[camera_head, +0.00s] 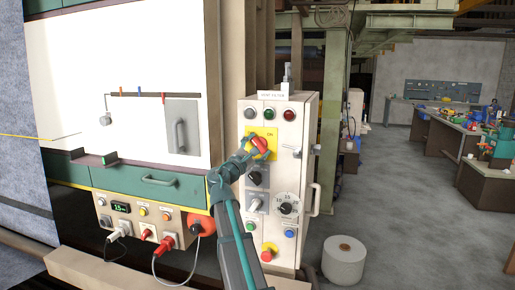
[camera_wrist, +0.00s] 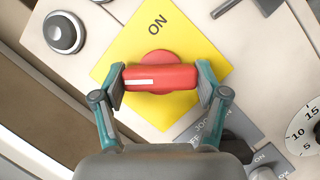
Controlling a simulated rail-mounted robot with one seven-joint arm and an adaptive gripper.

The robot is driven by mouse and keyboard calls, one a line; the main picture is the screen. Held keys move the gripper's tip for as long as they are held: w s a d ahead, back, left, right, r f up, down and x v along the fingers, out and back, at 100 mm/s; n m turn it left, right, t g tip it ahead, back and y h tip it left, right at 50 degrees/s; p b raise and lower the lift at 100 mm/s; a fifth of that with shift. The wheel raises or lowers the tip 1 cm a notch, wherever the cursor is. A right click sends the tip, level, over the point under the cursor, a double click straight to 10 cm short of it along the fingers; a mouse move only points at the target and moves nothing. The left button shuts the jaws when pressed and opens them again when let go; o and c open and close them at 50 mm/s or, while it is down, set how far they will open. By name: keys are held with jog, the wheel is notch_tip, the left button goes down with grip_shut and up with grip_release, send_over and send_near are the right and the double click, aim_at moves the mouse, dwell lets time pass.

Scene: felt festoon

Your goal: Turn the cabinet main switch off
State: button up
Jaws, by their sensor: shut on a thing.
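The main switch is a red rotary handle (camera_wrist: 160,79) with a white line, on a yellow plate (camera_wrist: 190,50) marked ON. The plate sits on the upper front of the pale cabinet (camera_head: 308,190). My gripper (camera_wrist: 161,84) is shut on the handle, one finger pad at each end. In the wrist view the handle lies level, its white line at the left half, and the ON mark stands above it. In the head view my gripper (camera_head: 259,149) is at the plate and partly covers the handle, which looks tilted.
A black rotary knob (camera_head: 258,178), a numbered dial (camera_head: 287,208) and a red emergency button (camera_head: 268,252) sit lower on the cabinet. Round buttons (camera_head: 269,114) line its top. A grey door handle (camera_head: 316,198) juts out at right. A white roll (camera_head: 343,262) stands on the floor.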

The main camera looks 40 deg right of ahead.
dwell(0.3)
jog(key=o, duration=1.2)
jog(key=shift+c, duration=0.2)
jog(key=shift+a, duration=0.1)
jog(key=v, duration=1.2)
jog(key=shift+f, duration=0.1)
